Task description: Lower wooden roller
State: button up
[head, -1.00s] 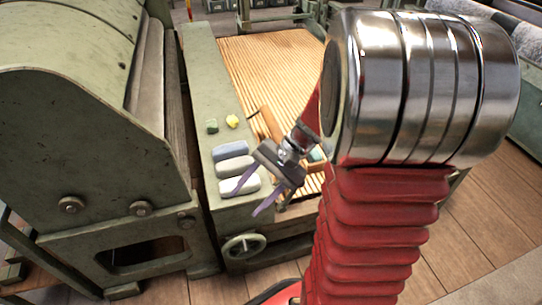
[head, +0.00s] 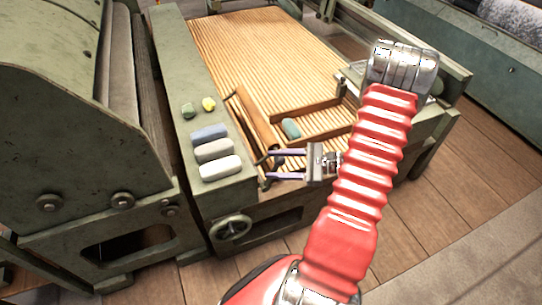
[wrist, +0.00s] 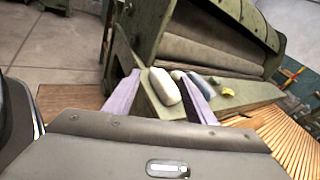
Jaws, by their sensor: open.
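My gripper (head: 269,166) is open, its two purple fingers pointing left over the front edge of the slatted wooden apron (head: 240,50). Nothing is clearly held between them. In the wrist view the spread fingers (wrist: 163,85) frame a white rounded block that lies beyond them. A long wooden bar (head: 255,120) lies along the left side of the slats, just behind the fingertips. Two more wooden bars, a rear one (head: 305,110) and a front one (head: 322,136), lie crosswise to its right. I cannot tell which piece is the lower wooden roller. Small dark parts show by the fingertips.
A teal block (head: 291,128) lies between the crosswise bars. The green side ledge (head: 175,75) carries a white block (head: 221,168), a grey block (head: 214,150), a blue-grey block (head: 209,132) and small green and yellow pieces. A handwheel (head: 231,227) juts out below. Plank floor is clear at right.

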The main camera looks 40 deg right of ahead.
jog(key=s+d+f+m+t+h, duration=0.4)
jog(key=d+f+m, duration=0.3)
jog(key=d, duration=0.2)
jog(key=shift+f+t+h, duration=0.35)
jog(key=shift+t+h, duration=0.25)
jog(key=shift+t, duration=0.1)
jog(key=x, duration=1.3)
jog(key=shift+w, duration=0.25)
jog(key=shift+a, duration=0.1)
